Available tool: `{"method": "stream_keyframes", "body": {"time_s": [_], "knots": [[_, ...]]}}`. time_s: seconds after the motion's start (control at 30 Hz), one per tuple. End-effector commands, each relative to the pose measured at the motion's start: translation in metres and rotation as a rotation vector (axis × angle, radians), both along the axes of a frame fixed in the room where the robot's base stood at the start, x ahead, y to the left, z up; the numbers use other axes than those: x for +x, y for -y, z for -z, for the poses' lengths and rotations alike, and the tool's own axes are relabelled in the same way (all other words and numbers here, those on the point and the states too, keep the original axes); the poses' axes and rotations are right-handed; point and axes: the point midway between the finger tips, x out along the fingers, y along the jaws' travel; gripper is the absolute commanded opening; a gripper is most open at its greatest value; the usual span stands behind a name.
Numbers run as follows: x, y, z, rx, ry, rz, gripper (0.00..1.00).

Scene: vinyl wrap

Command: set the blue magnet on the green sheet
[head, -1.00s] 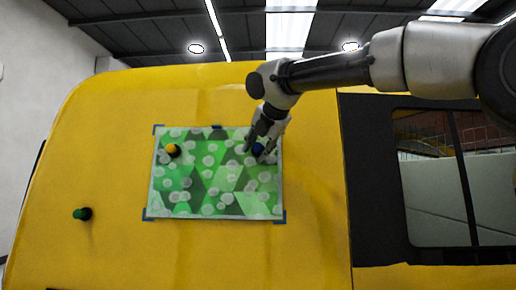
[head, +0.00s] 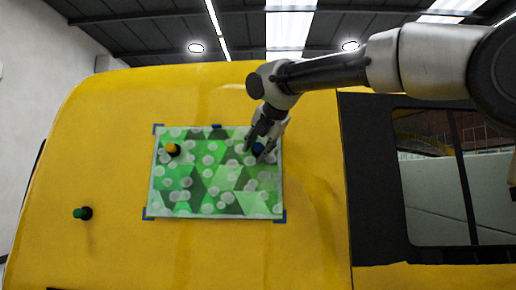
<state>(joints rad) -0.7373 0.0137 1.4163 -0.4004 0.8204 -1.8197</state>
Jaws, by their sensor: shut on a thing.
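The green sheet (head: 215,185) with pale dots is taped by blue tape on the yellow van side. The blue magnet (head: 258,149) is at the sheet's upper right part, between the fingers of my gripper (head: 260,147). My gripper is shut on it and partly covers it. The magnet shows in front of the sheet; I cannot tell whether it touches the surface.
An orange magnet (head: 173,149) sits on the sheet's upper left. A green magnet (head: 82,213) sits on the yellow panel (head: 110,165) left of the sheet. A dark-framed window (head: 435,190) is at the right. The sheet's lower half is free of magnets.

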Motion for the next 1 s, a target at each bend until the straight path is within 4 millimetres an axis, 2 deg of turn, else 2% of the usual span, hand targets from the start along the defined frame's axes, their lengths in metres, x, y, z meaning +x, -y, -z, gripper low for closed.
{"method": "stream_keyframes", "body": {"time_s": [0.27, 0.3, 0.43, 0.77, 0.87, 1.0], "knots": [[0.001, 0.000, 0.000, -0.002, 0.001, 0.001, 0.07], [0.001, 0.000, 0.000, -0.002, 0.001, 0.001, 0.38], [0.001, 0.000, 0.000, -0.002, 0.001, 0.001, 0.61], [0.000, 0.001, -0.001, 0.000, 0.001, 0.001, 0.61], [-0.006, 0.003, -0.005, 0.000, 0.001, 0.000, 0.61], [-0.026, 0.011, -0.021, 0.002, 0.003, 0.000, 0.61]]}}
